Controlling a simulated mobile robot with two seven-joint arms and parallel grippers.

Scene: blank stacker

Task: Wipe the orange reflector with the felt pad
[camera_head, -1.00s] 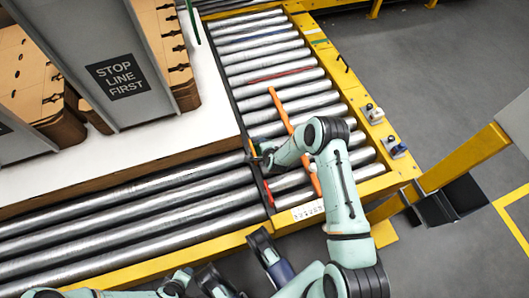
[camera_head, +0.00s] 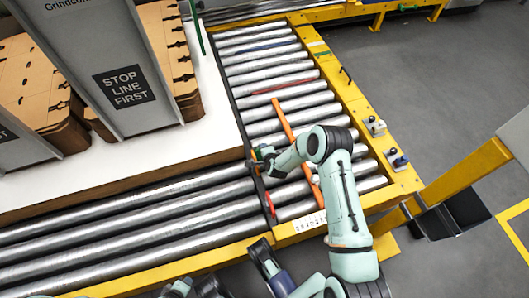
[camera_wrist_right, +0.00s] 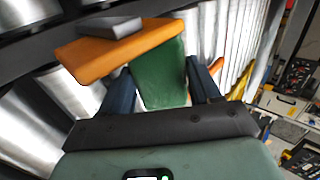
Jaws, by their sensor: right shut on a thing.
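My right gripper (camera_head: 264,158) is over the rollers beside the white table's corner. In the right wrist view, its dark blue fingers (camera_wrist_right: 162,88) are shut on a green block, which I take for the felt pad (camera_wrist_right: 160,82). The orange reflector (camera_wrist_right: 125,50) is a flat plate just beyond the pad, with a grey block on it. The pad's far end meets the plate's edge in the picture; I cannot tell whether they touch. The reflector is hardly visible in the head view. Dark parts of my left gripper (camera_head: 238,272) show at the bottom edge; its opening is unclear.
The roller conveyor (camera_head: 275,62) has a yellow frame (camera_head: 345,85). A long orange bar (camera_head: 284,122) lies across the rollers near my right wrist. The white table (camera_head: 150,160) bears grey machinery and cardboard stacks. Grey floor is open at the right.

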